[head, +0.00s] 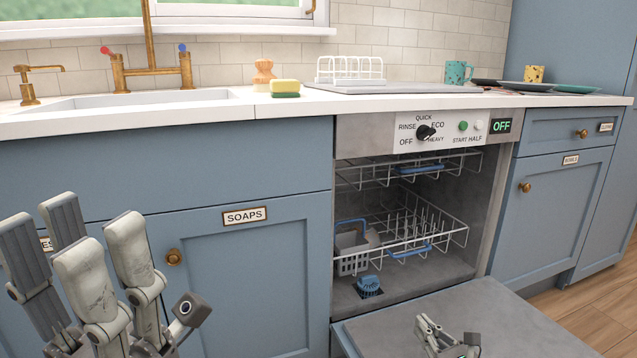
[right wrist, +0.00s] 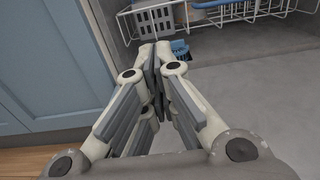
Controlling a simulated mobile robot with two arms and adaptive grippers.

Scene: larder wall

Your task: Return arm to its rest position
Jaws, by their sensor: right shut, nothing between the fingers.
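My left gripper (head: 82,232) stands upright at the lower left of the head view, in front of the blue cupboards. Its fingers are spread apart with nothing between them. My right gripper (head: 447,338) shows only in part at the bottom of the head view, over the lowered dishwasher door (head: 520,320). In the right wrist view my right gripper (right wrist: 158,52) has its fingertips together, with nothing held. They point toward the dishwasher opening, just in front of a small blue item (right wrist: 180,48) on its floor.
The dishwasher's lower rack (head: 440,228) and grey cutlery basket (head: 355,262) are inside the open cavity. The lowered door blocks the floor in front. A soaps cupboard (head: 245,270) is left of it. The counter above holds a sponge (head: 285,88), a rack (head: 350,70), mugs and plates.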

